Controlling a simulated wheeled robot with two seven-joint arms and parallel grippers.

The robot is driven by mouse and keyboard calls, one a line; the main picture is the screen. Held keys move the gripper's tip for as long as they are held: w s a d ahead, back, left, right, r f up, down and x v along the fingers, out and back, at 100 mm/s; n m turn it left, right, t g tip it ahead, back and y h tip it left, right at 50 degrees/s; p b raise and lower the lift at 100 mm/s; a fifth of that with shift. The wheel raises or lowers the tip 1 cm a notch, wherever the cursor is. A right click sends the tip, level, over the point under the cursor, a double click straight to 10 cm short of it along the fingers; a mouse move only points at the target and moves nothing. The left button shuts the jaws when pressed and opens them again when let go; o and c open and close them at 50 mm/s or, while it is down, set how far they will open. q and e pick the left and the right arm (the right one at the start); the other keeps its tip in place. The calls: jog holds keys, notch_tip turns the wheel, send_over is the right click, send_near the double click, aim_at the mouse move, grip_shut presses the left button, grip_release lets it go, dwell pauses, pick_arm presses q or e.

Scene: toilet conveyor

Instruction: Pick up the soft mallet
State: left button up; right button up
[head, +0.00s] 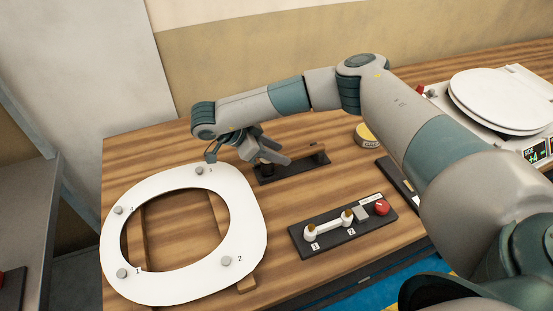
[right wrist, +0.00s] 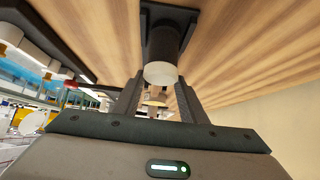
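The soft mallet (head: 306,153) lies on a dark holder (head: 300,169) on the wooden workbench, its wooden handle reaching right. The arm and gripper partly cover it in the head view. In the right wrist view, the mallet's dark head with a pale face (right wrist: 161,72) is just ahead of the fingers. My right gripper (head: 273,156) is at the mallet, low over the holder. In the right wrist view its fingers (right wrist: 158,98) are apart, with part of the wooden handle seen between them. I cannot tell whether they touch it. My left gripper is not in view.
A white toilet seat ring (head: 249,225) with numbered pegs lies left of the holder. A dark fixture (head: 340,232) with a white bar and red knob sits in front. A round yellow tin (head: 366,134) is behind.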

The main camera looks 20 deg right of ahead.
aim_at(286, 155)
jog(key=x, duration=0.1)
jog(key=p+x, duration=0.1)
jog(key=x, duration=0.1)
jog(key=shift+s+r, duration=0.1)
jog(key=shift+s, duration=0.1)
jog(key=shift+d+f, duration=0.35)
jog(key=shift+f, duration=0.05)
jog(key=shift+w, duration=0.1)
grip_shut()
jog(key=shift+r, duration=0.15)
